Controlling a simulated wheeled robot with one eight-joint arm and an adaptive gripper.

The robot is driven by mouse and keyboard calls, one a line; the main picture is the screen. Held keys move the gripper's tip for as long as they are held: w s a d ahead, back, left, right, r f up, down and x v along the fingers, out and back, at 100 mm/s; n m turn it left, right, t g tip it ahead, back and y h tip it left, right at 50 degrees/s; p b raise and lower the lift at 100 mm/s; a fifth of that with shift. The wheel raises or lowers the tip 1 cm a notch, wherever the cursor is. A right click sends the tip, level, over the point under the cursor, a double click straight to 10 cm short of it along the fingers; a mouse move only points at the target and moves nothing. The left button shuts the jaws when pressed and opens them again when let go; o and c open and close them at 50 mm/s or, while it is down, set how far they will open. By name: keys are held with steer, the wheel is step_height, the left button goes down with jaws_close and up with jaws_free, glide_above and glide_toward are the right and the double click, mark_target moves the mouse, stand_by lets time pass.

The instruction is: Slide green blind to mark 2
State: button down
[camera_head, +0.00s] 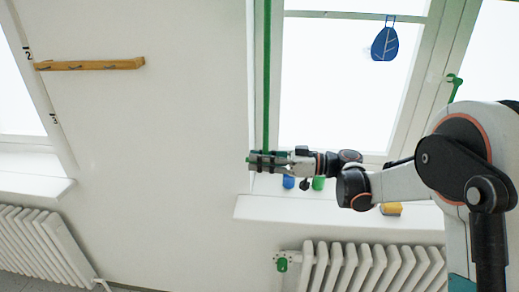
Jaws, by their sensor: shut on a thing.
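The green blind (266,75) shows as a narrow upright green strip along the left edge of the right window. It runs from the top of the picture down to my gripper. My gripper (262,161) reaches in from the right and is shut on the blind's lower part, hiding its end. The mark 2 (28,51) is printed on the frame at the right side of the left window. The mark 3 (54,118) is lower on the same frame. I see no marks beside the green strip.
A white sill (340,216) below my gripper holds a blue pot (288,183), a green pot (318,184) and a yellow object (391,209). A radiator (370,268) stands below. A wooden hook rack (90,65) is on the otherwise clear wall. A blue leaf ornament (385,44) hangs at the window.

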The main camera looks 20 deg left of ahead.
step_height(320, 180, down, 14)
steer(key=b, duration=0.7)
steer(key=shift+f, duration=0.15)
steer(key=shift+w, duration=0.15)
steer(key=c, duration=1.6)
jaws_free()
steer(key=shift+w, duration=0.15)
steer(key=v, duration=1.2)
steer(key=shift+s, duration=0.2)
